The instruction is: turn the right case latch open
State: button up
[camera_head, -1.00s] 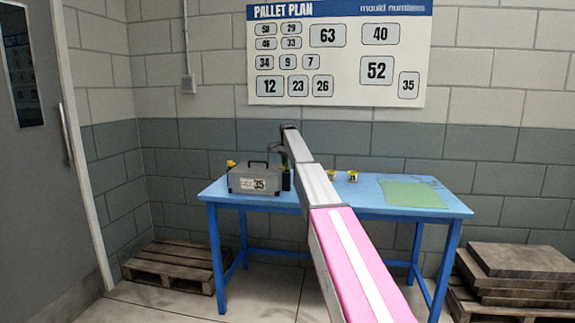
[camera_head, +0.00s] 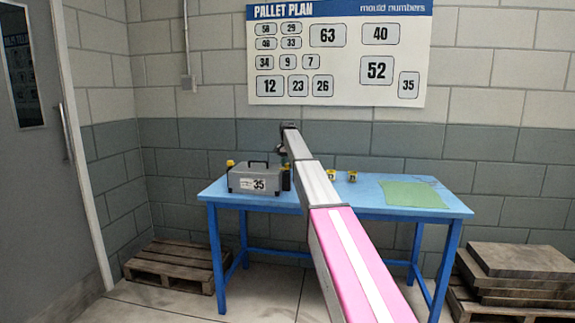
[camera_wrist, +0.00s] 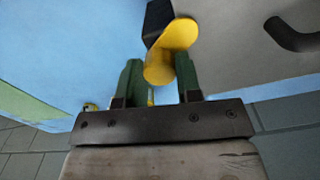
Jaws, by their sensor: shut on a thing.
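The grey case (camera_head: 246,180), marked 35, stands on the left part of the blue table with its black handle up. Its left latch (camera_head: 230,163) is yellow on a dark post. In the wrist view the right latch (camera_wrist: 172,50) is a yellow lever on a dark block beside the grey case wall. My gripper (camera_wrist: 158,64) has its two green fingers either side of the yellow lever, shut on it. In the head view my arm covers most of this latch and the fingers. The lever's exact angle is hard to tell.
The blue table (camera_head: 385,209) also bears two small yellow-and-dark items (camera_head: 352,177) right of my arm and a green mat (camera_head: 412,194). The case handle (camera_wrist: 291,36) is near my gripper's right side. Pallets (camera_head: 175,267) lie on the floor at left.

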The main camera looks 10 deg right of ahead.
jog(key=n, duration=0.5)
jog(key=shift+n, duration=0.3)
jog(key=n, duration=0.5)
jog(key=shift+n, duration=0.3)
jog(key=o, duration=0.9)
jog(key=shift+o, duration=0.2)
jog(key=shift+r, duration=0.15)
notch_tip(320, 180, up, 11)
jog(key=shift+f, duration=0.2)
